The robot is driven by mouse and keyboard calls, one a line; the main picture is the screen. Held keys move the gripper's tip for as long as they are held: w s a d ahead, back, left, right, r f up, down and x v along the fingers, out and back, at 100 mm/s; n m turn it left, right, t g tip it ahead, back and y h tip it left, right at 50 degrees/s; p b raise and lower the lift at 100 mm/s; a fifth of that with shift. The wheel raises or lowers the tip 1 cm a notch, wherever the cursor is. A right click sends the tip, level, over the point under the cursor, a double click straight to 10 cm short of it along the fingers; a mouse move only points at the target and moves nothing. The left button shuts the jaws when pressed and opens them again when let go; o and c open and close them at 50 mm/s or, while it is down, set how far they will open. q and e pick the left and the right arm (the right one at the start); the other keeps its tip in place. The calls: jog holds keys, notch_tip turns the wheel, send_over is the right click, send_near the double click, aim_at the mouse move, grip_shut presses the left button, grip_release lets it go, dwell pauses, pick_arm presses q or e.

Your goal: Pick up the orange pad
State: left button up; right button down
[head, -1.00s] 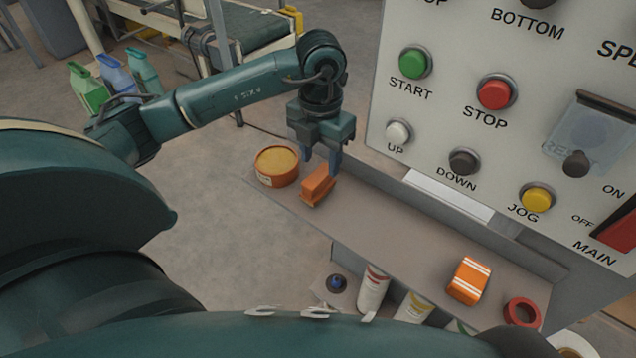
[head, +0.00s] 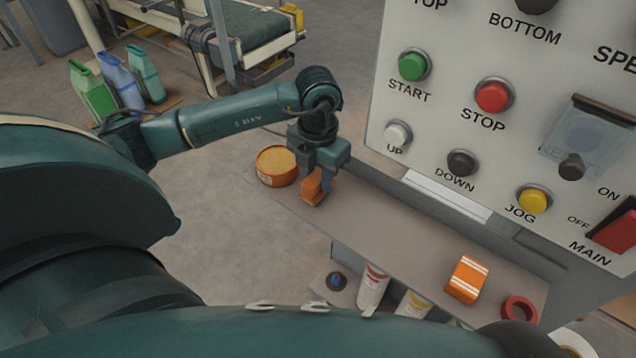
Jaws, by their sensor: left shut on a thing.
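The orange pad (head: 313,189), a small block with a raised upper part, is at the far left end of the grey shelf (head: 400,233) below the control panel. My left gripper (head: 318,180) points down over it and is shut on its upper part. The fingers and wrist hide part of the pad. I cannot tell whether its underside still touches the shelf. My right gripper is not in view.
A round orange tin (head: 277,166) stands close to the left of the pad. An orange block with white stripes (head: 468,280) and a red ring (head: 519,309) are further right on the shelf. The panel with buttons (head: 493,96) rises just behind. The shelf's middle is clear.

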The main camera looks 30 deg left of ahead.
aim_at(318, 175)
pick_arm(q)
grip_shut()
jog(key=shift+r, duration=0.1)
notch_tip(318, 175, up, 10)
jog(key=shift+f+b, duration=0.1)
jog(key=shift+b, duration=0.25)
jog(key=shift+o, duration=0.4)
grip_release()
jog(key=c, duration=0.3)
